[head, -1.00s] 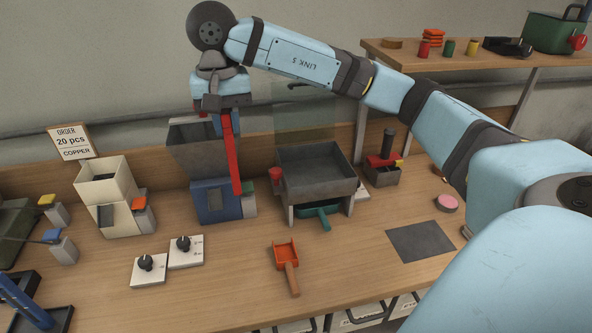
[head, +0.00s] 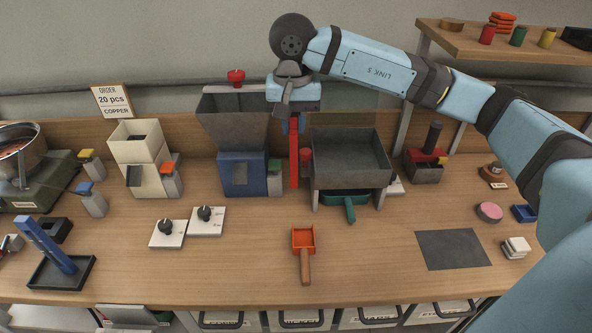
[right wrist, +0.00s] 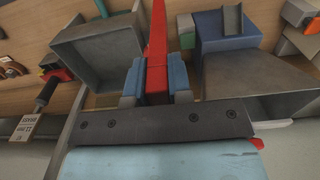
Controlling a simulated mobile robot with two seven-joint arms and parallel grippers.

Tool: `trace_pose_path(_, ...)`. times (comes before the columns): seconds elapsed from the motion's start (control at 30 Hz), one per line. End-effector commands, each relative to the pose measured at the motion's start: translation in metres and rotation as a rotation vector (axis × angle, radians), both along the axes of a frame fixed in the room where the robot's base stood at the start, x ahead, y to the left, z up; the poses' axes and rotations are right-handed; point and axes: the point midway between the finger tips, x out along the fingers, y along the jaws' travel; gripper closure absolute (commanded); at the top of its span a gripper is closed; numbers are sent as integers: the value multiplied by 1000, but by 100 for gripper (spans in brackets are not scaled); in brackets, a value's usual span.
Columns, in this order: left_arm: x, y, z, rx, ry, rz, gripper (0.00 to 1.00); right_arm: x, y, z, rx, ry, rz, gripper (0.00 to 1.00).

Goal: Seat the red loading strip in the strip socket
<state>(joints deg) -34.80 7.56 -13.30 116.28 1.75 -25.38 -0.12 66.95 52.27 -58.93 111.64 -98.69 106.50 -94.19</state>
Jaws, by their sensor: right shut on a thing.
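The red loading strip (head: 294,165) hangs upright below my right gripper (head: 293,124), in the gap between the blue hopper machine (head: 240,175) and the grey raised tray (head: 348,160). The gripper is shut on its upper end. In the right wrist view the strip (right wrist: 157,45) runs between the two blue fingers (right wrist: 157,78). Its lower end is near the green-topped grey block (head: 275,180); I cannot tell whether they touch. I cannot clearly identify the strip socket. My left gripper is out of view.
A small red cup-like part (head: 306,165) is close right of the strip. A cream dispenser (head: 142,155), two knob boxes (head: 206,220) and an orange scoop (head: 303,242) stand around. The front middle of the table is mostly clear.

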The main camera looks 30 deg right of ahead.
Motion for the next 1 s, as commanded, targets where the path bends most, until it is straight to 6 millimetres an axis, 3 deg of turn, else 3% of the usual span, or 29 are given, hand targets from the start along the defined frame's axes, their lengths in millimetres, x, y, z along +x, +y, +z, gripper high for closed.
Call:
trace_pose_path(0.1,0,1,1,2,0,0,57,-1,0,-32,-1,3,-1,100)
trace_pose_path(0.3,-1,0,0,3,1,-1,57,0,0,-65,1,-1,0,100)
trace_pose_path(0.53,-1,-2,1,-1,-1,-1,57,0,0,-82,1,1,1,100)
trace_pose_path(0.73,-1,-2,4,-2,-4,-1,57,0,0,-111,-1,1,-1,100)
trace_pose_path(1.0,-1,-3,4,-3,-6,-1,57,0,0,-115,0,-1,0,100)
